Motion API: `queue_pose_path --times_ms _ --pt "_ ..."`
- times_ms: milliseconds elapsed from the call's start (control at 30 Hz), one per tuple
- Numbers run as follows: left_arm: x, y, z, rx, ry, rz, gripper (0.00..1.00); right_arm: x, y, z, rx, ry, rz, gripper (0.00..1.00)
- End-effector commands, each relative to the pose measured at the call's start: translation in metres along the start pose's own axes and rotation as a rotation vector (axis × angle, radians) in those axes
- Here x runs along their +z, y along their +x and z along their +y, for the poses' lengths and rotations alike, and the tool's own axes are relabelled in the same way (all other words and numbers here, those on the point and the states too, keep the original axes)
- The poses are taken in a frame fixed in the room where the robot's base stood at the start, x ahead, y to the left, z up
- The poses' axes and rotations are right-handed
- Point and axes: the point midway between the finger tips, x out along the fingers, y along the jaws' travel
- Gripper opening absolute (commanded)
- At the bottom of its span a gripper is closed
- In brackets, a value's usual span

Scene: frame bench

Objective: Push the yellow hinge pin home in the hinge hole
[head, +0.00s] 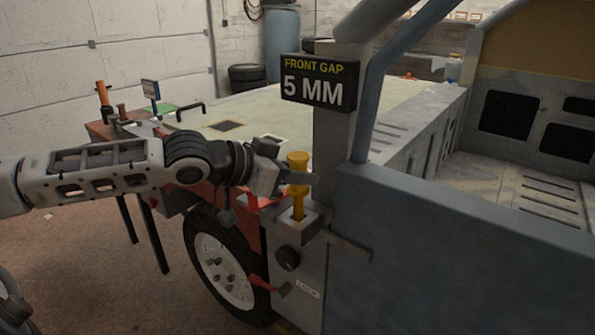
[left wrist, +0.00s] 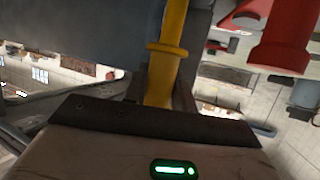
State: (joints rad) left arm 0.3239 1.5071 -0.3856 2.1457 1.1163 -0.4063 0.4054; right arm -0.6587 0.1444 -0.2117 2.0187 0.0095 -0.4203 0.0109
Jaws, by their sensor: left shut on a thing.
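The yellow hinge pin (head: 298,208) stands upright with its wide head on top. Its lower end meets the grey hinge block (head: 290,224) on the post, and a length of yellow shaft shows above the block. The hole is hidden, so I cannot tell how deep the pin sits. My left gripper (head: 293,178) reaches in from the left and is shut on the pin just under its head. In the left wrist view the yellow pin (left wrist: 173,25), with a collar, runs between the dark fingers (left wrist: 163,92).
A sign (head: 319,83) on the post reads "FRONT GAP 5 MM". The blue-grey door panel (head: 450,260) stands close right of the pin. A black knob (head: 288,258) and a red lever (head: 270,286) sit below the block. A wheel (head: 222,270) is at lower left.

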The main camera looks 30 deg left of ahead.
Motion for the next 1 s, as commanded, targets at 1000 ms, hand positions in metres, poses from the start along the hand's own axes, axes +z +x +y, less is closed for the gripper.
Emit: queue_pose_path --times_ms 1000 --pt "0.025 0.011 0.0 0.0 0.0 0.002 0.0 0.015 0.013 0.001 0.0 -0.001 0.005 0.52"
